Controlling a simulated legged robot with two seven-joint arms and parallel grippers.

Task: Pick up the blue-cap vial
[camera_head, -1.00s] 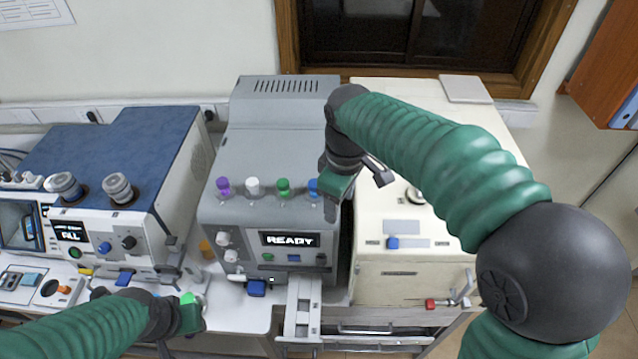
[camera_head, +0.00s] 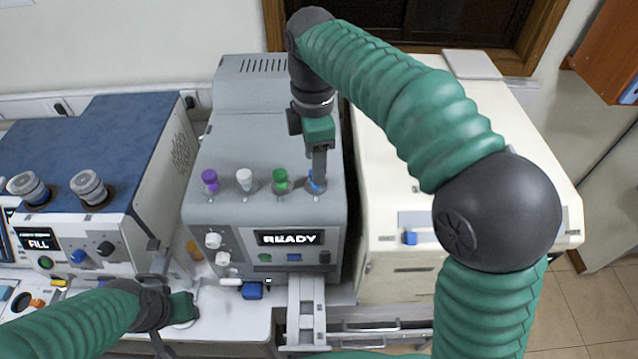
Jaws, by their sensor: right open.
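The blue-cap vial (camera_head: 312,187) sits in the top front of the grey machine (camera_head: 265,215), at the right end of a row of vials. Its cap is partly hidden behind my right gripper. My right gripper (camera_head: 318,180) points down over the blue cap with its fingers open around or just in front of it; I cannot tell if they touch. My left gripper (camera_head: 160,262) is at the lower left, in front of the machines and away from the vial; its jaw state is unclear.
Purple-cap (camera_head: 210,180), white-cap (camera_head: 244,179) and green-cap (camera_head: 281,180) vials stand left of the blue one. A blue-topped machine (camera_head: 110,150) is at left, a cream machine (camera_head: 400,265) at right. The grey machine's screen reads READY.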

